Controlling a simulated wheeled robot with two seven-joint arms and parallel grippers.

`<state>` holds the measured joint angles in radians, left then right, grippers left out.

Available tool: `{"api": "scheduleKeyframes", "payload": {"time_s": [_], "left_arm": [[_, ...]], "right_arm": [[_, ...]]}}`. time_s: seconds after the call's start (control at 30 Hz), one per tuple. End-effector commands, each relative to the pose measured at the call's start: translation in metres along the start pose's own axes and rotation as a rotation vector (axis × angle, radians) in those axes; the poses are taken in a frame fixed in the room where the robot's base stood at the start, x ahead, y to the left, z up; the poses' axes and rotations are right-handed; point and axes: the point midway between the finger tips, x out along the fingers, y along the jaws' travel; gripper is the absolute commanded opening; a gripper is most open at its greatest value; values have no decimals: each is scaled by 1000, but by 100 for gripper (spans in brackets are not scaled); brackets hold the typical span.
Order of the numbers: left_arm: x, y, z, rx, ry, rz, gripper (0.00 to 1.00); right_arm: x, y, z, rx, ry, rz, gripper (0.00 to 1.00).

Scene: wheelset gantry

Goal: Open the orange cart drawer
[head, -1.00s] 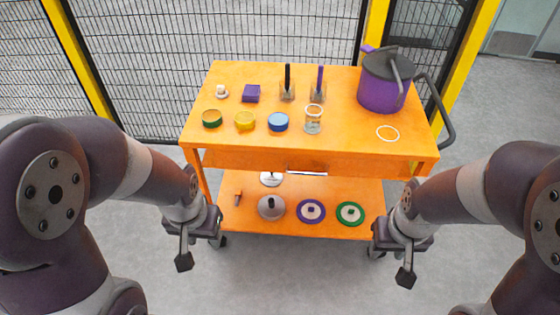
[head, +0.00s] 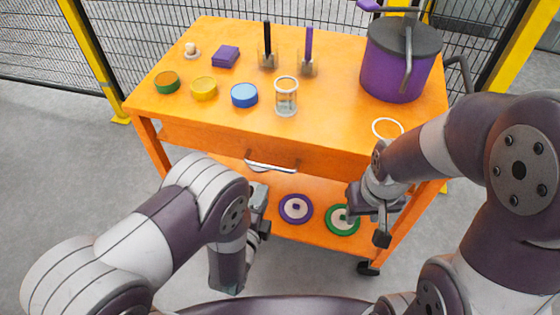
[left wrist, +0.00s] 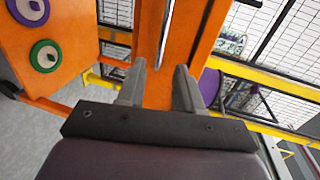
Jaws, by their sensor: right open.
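The orange cart's drawer (head: 220,149) is closed under the tabletop, with a silver bar handle (head: 270,167) on its front. In the left wrist view the handle (left wrist: 165,32) runs upright in the picture, beyond the fingertips, against the orange front. My left gripper (head: 262,212) is in front of the cart, just below and left of the handle in the picture. Its two fingers (left wrist: 158,88) are apart with nothing between them, and do not appear to touch the handle. My right gripper (head: 372,218) is open and empty near the cart's right front.
On the cart top (head: 330,140) stand a purple pot (head: 393,70), a glass jar (head: 286,97), several round tins and two upright holders. The lower shelf holds a purple disc (head: 296,209) and a green disc (head: 342,221). Mesh fencing (head: 60,40) stands behind the cart.

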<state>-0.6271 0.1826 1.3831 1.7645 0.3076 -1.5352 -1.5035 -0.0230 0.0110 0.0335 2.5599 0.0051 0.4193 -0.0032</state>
Motion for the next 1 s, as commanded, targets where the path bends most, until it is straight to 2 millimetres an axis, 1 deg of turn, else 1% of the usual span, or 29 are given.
{"api": "scheduleKeyframes", "payload": {"time_s": [0.07,0.13,0.4,0.53,0.6,0.7,0.93,0.97,1.0], "left_arm": [[6,0,0,15,1,-14,35],[20,-1,0,14,1,-16,35],[89,0,0,12,0,-12,35],[111,-1,0,12,1,-11,35],[118,-2,0,12,1,-11,35],[124,-3,0,12,1,-10,35],[124,-3,0,12,2,-10,35],[124,-3,0,12,2,-10,25],[124,-3,0,12,2,-10,12]], "right_arm": [[2,0,0,0,1,0,43],[3,0,0,0,1,0,43],[15,0,2,0,0,0,43],[18,0,2,0,0,0,43],[19,0,2,0,0,0,43],[19,0,2,0,0,0,43],[19,0,2,0,0,0,43],[19,0,2,0,0,0,43],[19,0,2,0,0,0,43]]}}
